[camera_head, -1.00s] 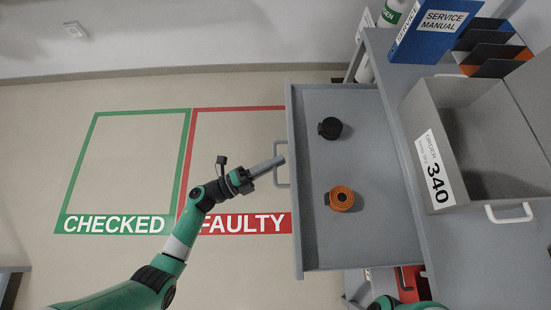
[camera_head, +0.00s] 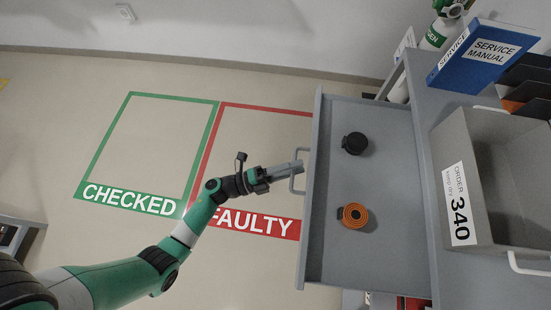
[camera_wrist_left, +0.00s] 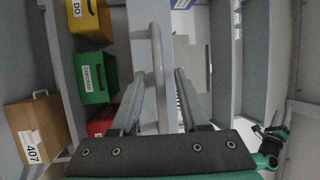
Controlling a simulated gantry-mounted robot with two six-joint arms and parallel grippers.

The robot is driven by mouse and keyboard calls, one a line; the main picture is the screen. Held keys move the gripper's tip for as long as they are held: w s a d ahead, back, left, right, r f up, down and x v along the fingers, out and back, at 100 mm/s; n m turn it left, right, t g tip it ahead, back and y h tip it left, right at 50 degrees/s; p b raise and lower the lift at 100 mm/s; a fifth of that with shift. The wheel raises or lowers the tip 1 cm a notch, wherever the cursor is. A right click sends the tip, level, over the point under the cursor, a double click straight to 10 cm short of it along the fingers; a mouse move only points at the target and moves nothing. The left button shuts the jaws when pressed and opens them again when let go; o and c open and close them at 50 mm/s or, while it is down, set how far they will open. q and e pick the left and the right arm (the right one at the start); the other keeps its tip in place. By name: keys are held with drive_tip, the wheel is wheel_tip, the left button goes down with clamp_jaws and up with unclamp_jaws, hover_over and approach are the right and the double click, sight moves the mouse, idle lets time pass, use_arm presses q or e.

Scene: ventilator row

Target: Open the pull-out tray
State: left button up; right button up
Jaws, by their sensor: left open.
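The grey pull-out tray (camera_head: 385,120) stands extended from the bench, with a black round part (camera_head: 355,144) and an orange round part (camera_head: 353,215) lying in it. Its bar handle (camera_head: 293,184) is on its front face. My left gripper (camera_head: 297,167) is at the handle. In the left wrist view, the handle bar (camera_wrist_left: 158,70) runs between the two spread fingers (camera_wrist_left: 160,100), with space visible on both sides. I cannot tell whether either finger touches it.
The bench top holds a grey order box (camera_head: 460,150) and a blue service manual (camera_head: 484,55). Floor areas marked green (camera_head: 132,198) and red (camera_head: 252,224) lie left of the tray and are empty. Coloured bins, one green (camera_wrist_left: 96,78), show in the wrist view.

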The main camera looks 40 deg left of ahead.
use_arm(q)
drive_tip(key=v, duration=1.1)
drive_tip(key=shift+s+a+f, duration=0.15)
drive_tip(key=shift+s, duration=0.15)
